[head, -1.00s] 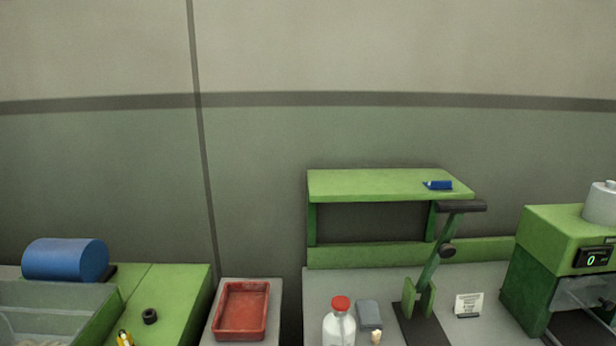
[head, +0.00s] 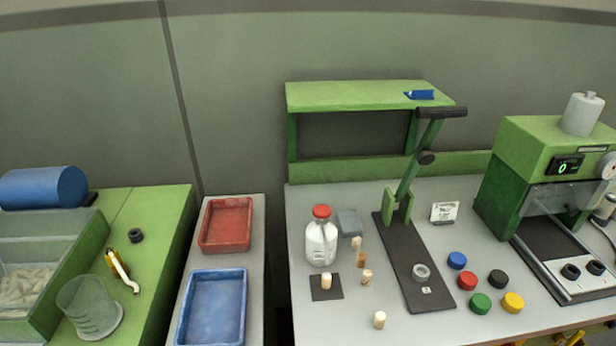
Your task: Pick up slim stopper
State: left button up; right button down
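Several cork stoppers stand on the grey bench in the head view. One pale stopper (head: 326,281) is on a small dark mat (head: 318,294). A darker brown stopper (head: 361,258) stands right of the bottle, with another stopper (head: 357,243) just behind it. A pale stopper (head: 366,277) stands a little nearer, and one more (head: 379,320) is near the front edge. They are small here, and I cannot tell for sure which is the slim one. Neither of my grippers is in view.
A red-capped bottle (head: 321,242) and a grey block (head: 349,222) stand beside the stoppers. A lever press (head: 405,262) is to their right, then several coloured caps (head: 481,303) and a green machine (head: 542,165). Red (head: 225,249) and blue (head: 212,338) trays are left.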

aim_at(326, 277)
jog(key=z, duration=1.85)
jog(key=u, duration=1.6)
jog(key=k+j+z, duration=0.1)
jog(key=j+z, duration=0.3)
jog(key=k+j+z, duration=0.15)
jog(key=z, duration=0.25)
jog(key=j, duration=0.1)
